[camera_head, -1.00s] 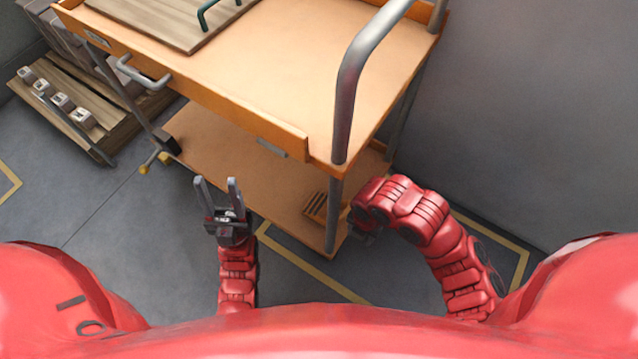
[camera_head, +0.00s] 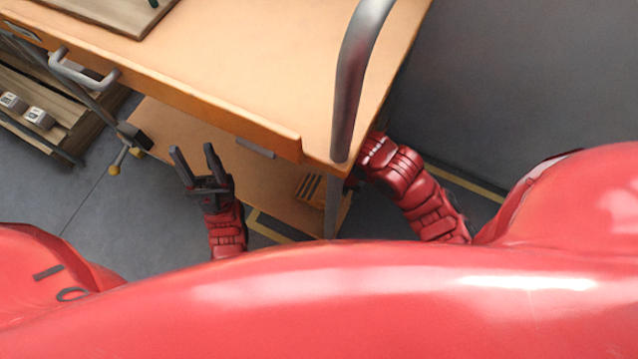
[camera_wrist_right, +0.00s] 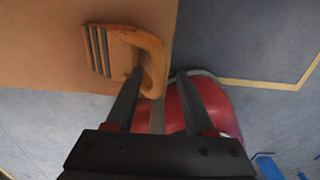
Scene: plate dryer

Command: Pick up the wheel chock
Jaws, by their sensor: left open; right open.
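The wheel chock (camera_head: 309,187) is a small orange wedge with dark stripes, on the cart's lower shelf (camera_head: 262,180) near its right corner. In the right wrist view the chock (camera_wrist_right: 150,45) lies just past my right gripper (camera_wrist_right: 160,74). That gripper is open; its left finger overlaps the chock's curved end in the picture, and I cannot tell whether they touch. Nothing is held between the fingers. In the head view the right gripper is hidden behind the cart's corner. My left gripper (camera_head: 192,149) is open and empty, in front of the lower shelf, left of the chock.
The orange cart's top (camera_head: 250,70) overhangs the lower shelf. A grey handle rail (camera_head: 352,80) and a corner leg (camera_head: 332,205) stand beside the chock. A caster (camera_head: 117,162) is at the left. A wooden pallet (camera_head: 60,105) stands further left. A grey wall rises right.

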